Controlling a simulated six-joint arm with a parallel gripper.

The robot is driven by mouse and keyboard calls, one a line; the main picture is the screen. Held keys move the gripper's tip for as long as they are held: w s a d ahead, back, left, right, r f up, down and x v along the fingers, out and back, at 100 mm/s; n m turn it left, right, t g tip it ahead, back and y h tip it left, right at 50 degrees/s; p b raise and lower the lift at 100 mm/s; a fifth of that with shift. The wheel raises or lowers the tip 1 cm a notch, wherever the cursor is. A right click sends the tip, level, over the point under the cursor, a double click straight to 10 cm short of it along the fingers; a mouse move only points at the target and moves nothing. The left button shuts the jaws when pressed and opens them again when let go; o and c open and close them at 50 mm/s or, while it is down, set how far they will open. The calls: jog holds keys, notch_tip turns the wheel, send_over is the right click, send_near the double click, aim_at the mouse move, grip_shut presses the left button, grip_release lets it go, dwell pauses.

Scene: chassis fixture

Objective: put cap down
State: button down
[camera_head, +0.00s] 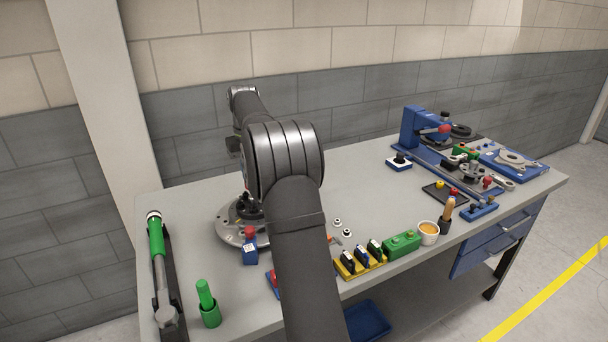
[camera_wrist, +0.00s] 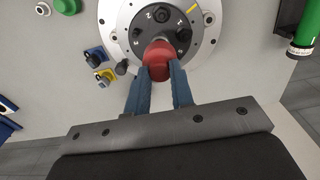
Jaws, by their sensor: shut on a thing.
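A red cap (camera_wrist: 158,62) is between the two blue fingers of my gripper (camera_wrist: 159,74), which is shut on it. In the wrist view the cap overlaps the black numbered hub (camera_wrist: 158,27) at the centre of the round grey fixture (camera_wrist: 205,38). I cannot tell whether the cap touches the hub or is above it. In the head view the round fixture (camera_head: 228,234) stands on the left part of the bench, partly behind my arm.
A green cylinder in a cup (camera_head: 210,310) and a green-handled tool (camera_head: 157,240) are at the left. A yellow rack (camera_head: 361,268) is to the right. The bench's back middle is clear.

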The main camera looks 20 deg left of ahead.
jog(key=w+d+f, duration=0.2)
jog(key=w+d, duration=0.2)
jog(key=d, duration=0.9)
jog(key=w+d+f, duration=0.2)
jog(key=w+d, duration=0.1)
jog(key=d, duration=1)
jog(key=shift+w+a+f, duration=0.35)
jog(key=shift+a+f, duration=1.45)
jog(key=shift+a, duration=0.1)
jog(key=shift+w+a+f, duration=0.3)
jog(key=shift+a+f, duration=1.5)
jog(key=shift+a, duration=0.05)
jog(key=shift+w+a+f, duration=0.35)
jog(key=shift+a+f, duration=1.45)
jog(key=shift+a, duration=0.1)
jog(key=c, duration=1.3)
grip_release()
jog(key=shift+f, duration=0.15)
jog(key=shift+o, duration=0.2)
